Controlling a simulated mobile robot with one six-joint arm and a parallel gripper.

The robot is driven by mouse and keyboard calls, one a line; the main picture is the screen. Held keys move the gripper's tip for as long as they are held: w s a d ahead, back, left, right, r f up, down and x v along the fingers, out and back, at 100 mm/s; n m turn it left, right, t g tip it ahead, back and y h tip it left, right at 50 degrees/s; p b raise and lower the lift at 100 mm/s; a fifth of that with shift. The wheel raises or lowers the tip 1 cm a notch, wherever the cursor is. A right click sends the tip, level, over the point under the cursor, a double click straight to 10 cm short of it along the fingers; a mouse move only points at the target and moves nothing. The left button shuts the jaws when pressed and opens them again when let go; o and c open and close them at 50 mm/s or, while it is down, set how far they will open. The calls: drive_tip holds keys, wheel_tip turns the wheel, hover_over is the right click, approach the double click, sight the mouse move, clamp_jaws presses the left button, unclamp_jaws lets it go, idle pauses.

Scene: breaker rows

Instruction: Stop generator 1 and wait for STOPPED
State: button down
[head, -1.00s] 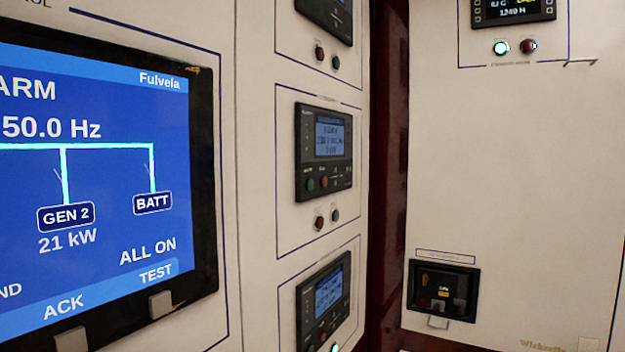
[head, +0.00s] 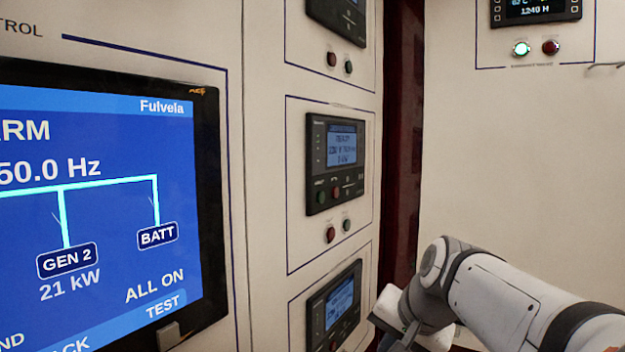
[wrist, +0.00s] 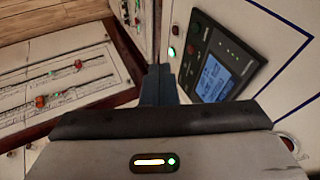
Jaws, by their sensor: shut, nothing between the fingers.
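Three dark generator controllers are stacked on the cream panel in the head view: top (head: 337,18), middle (head: 335,163) and bottom (head: 334,310). Their number labels are not readable, so I cannot tell which is generator 1. The middle one has a lit blue screen, with green and red buttons below it. My gripper (wrist: 160,80) is shut and empty in the wrist view. Its fingers point forward, left of a controller (wrist: 212,65) with a lit blue screen and a glowing green lamp (wrist: 171,52). A gap to the panel cannot be judged. No STOPPED text is readable.
A large blue display (head: 95,200) at left shows 50.0 Hz, GEN 2 at 21 kW and BATT. Another controller (head: 535,10) with a lit green lamp is at upper right. A breaker board (wrist: 60,90) with red and green markers lies left in the wrist view.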

sight(336, 192)
drive_tip(key=w+d+r+m+t+p, duration=0.1)
drive_tip(key=w+r+m, duration=0.1)
drive_tip(key=r, duration=0.5)
drive_tip(key=w+d+r+m+t+y+p, duration=0.1)
drive_tip(key=w+r+m+t, duration=0.1)
drive_tip(key=w+r, duration=0.3)
drive_tip(key=w+d+r+m+t+p, duration=0.1)
drive_tip(key=w+r+m, duration=0.1)
drive_tip(key=r, duration=0.8)
drive_tip(key=shift+w+d+r+t+y, duration=0.2)
drive_tip(key=shift+w+d+t+y, duration=0.2)
drive_tip(key=shift+w, duration=0.25)
drive_tip(key=w+a+p, duration=0.3)
drive_tip(key=w+a, duration=0.2)
drive_tip(key=a, duration=0.2)
drive_tip(key=shift+p, duration=0.3)
drive_tip(key=shift+w+a, duration=0.1)
drive_tip(key=shift+a, duration=0.1)
drive_tip(key=shift+w+a, duration=0.1)
drive_tip(key=shift+a, duration=0.15)
drive_tip(key=shift+w+a+p, duration=0.25)
drive_tip(key=shift+a+p, duration=0.05)
drive_tip(key=shift+p, duration=0.05)
idle(0.6)
drive_tip(key=shift+d, duration=0.1)
drive_tip(key=shift+s+d+b, duration=0.4)
drive_tip(key=shift+s+d, duration=0.1)
drive_tip(key=shift+d, duration=0.05)
